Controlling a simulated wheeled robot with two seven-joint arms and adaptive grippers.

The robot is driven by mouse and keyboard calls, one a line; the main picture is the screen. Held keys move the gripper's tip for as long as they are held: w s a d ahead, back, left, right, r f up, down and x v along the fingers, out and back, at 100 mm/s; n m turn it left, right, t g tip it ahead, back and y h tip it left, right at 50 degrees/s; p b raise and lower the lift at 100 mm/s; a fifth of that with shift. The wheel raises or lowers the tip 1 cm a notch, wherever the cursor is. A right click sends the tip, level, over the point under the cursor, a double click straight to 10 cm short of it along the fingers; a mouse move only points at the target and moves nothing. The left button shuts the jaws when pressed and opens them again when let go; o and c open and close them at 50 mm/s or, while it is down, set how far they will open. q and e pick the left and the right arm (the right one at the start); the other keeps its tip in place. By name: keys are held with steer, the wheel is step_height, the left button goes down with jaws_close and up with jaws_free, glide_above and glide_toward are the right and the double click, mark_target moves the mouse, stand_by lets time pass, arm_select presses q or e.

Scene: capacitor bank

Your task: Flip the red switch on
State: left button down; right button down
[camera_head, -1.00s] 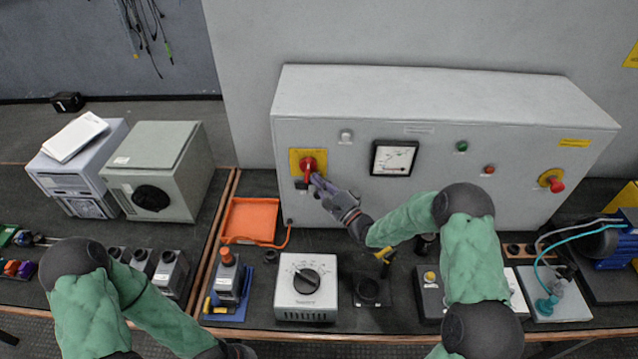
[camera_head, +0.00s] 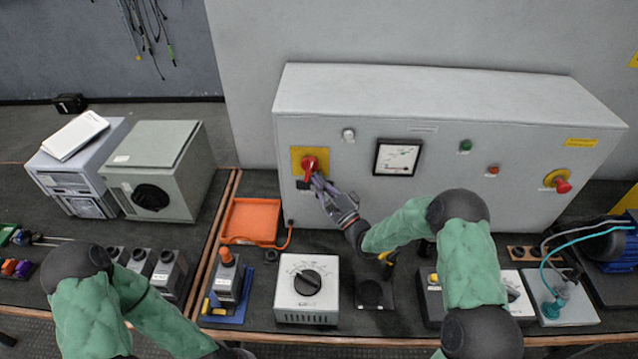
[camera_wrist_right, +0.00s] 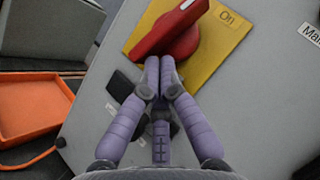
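The red switch (camera_head: 310,165) is a rotary handle on a yellow plate (camera_head: 296,155) at the left of the grey cabinet's front. In the right wrist view, the red handle (camera_wrist_right: 172,38) lies diagonally across the yellow plate, and the "On" label (camera_wrist_right: 227,18) shows to its right. My right gripper (camera_head: 316,180) is just below the switch. In the right wrist view, its fingertips (camera_wrist_right: 159,66) are together at the handle's lower edge, with nothing visible between them. They seem to touch the handle. My left arm runs out at the bottom edge; its gripper is not clearly visible.
The cabinet (camera_head: 345,205) also carries a gauge (camera_head: 398,157), a green button (camera_head: 465,146) and a red emergency knob (camera_head: 562,186). Below are an orange tray (camera_head: 252,221), a grey dial box (camera_head: 307,290) and other small devices. Grey equipment boxes (camera_head: 158,170) stand at the left.

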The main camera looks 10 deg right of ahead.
arm_select(q)
steer(key=shift+f+b, duration=1.4)
steer(key=shift+f, duration=0.1)
arm_select(e)
steer(key=shift+w+a+f+m+t+h, duration=0.15)
steer(key=shift+a+m+t+h, duration=0.15)
steer(key=shift+m+t, duration=0.35)
steer(key=shift+a+f+m+t+h, duration=0.1)
steer(key=shift+a+m+t+h, duration=0.25)
steer(key=shift+m, duration=0.5)
arm_select(q)
steer(key=shift+f+b, duration=0.45)
stand_by(1.5)
arm_select(e)
steer(key=shift+f, duration=0.1)
